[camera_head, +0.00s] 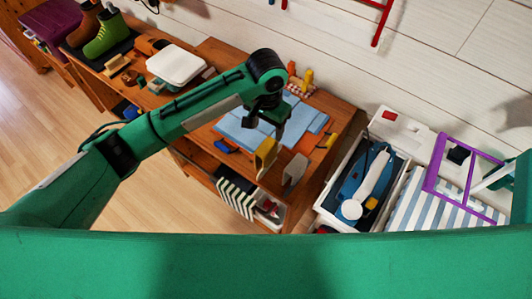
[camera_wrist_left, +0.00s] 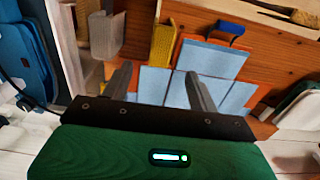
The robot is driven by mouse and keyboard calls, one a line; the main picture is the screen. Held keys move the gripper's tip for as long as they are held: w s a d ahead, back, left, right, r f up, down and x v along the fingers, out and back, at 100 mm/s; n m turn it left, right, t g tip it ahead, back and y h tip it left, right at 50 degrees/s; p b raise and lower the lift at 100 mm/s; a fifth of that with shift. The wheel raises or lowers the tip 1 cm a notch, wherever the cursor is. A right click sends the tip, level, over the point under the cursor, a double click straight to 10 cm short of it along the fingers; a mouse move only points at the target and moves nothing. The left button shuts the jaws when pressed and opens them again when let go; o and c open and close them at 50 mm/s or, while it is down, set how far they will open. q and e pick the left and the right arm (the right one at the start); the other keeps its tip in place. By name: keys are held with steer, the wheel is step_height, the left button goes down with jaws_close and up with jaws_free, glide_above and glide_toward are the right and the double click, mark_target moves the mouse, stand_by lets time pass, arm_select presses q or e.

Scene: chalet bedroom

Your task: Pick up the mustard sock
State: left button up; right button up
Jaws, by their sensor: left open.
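The mustard sock appears to be the yellow, knit-textured piece (camera_head: 265,155) at the front edge of the wooden dresser top. In the left wrist view the same yellow piece (camera_wrist_left: 163,45) lies beyond the fingers, near the top middle. My left gripper (camera_head: 267,124) is over the dresser, just above and behind the yellow piece in the head view. In the left wrist view its two fingers (camera_wrist_left: 160,82) are apart with nothing held between them. I cannot see my right gripper.
Light blue folded panels (camera_head: 242,130) lie on the dresser below the gripper. A pale grey piece (camera_head: 295,170) stands right of the yellow one. A striped cloth (camera_head: 236,197) hangs below the dresser's edge. An open box (camera_head: 330,205) with blue and white items stands at right.

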mark_target(267, 146)
arm_select(q)
step_height(267, 146, down, 8)
steer(key=shift+f+p, duration=0.15)
steer(key=shift+p, duration=0.7)
step_height(267, 146, down, 5)
steer(key=shift+a+r+p, duration=0.1)
steer(key=shift+a+p, duration=0.05)
steer(key=shift+p, duration=0.95)
steer(key=shift+f, duration=0.3)
steer(key=c, duration=1.1)
steer(key=shift+o, duration=0.2)
